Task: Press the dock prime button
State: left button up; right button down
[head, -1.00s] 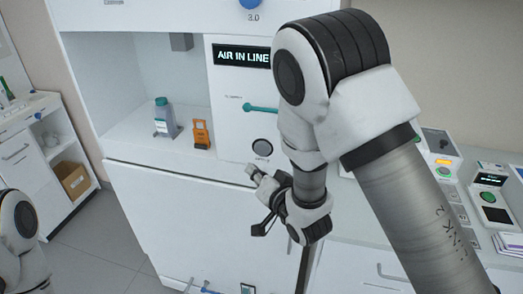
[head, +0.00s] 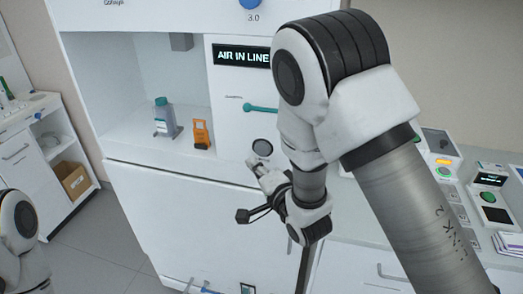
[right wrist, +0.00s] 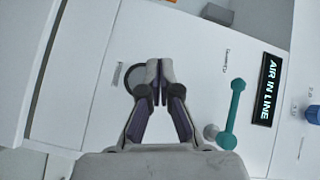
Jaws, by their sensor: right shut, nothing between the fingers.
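My left gripper is not in view; only part of my left arm shows at the lower left.
A teal lever (head: 260,108) sits on the panel above the button. A teal-capped bottle (head: 161,117) and an orange clip-like item (head: 201,134) stand in the recess to the left. Devices with green buttons (head: 488,196) stand on the right counter.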

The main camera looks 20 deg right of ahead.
aim_at(262, 149)
jog(key=s+m+p, duration=0.1)
jog(key=m+p, duration=0.1)
jog(key=m, duration=0.1)
jog(key=s+a+f+m+p, duration=0.1)
jog(key=m+p, duration=0.1)
jog(key=m, duration=0.2)
jog(key=s+a+m+p, duration=0.1)
jog(key=m, duration=0.3)
jog(key=shift+s+a+f+p, duration=0.2)
jog(key=shift+f+p, duration=0.1)
jog(key=shift+p, duration=0.1)
jog(key=shift+w+d, duration=0.1)
jog(key=shift+w, duration=0.05)
jog(key=w+d, duration=0.1)
jog(key=w, duration=0.1)
jog(key=w+d+b, duration=0.1)
jog(key=w+d, duration=0.2)
jog(key=w, duration=0.2)
jog(key=shift+d, duration=0.4)
dwell(0.3)
jog(key=shift+w+d, duration=0.25)
jog(key=shift+w, duration=0.15)
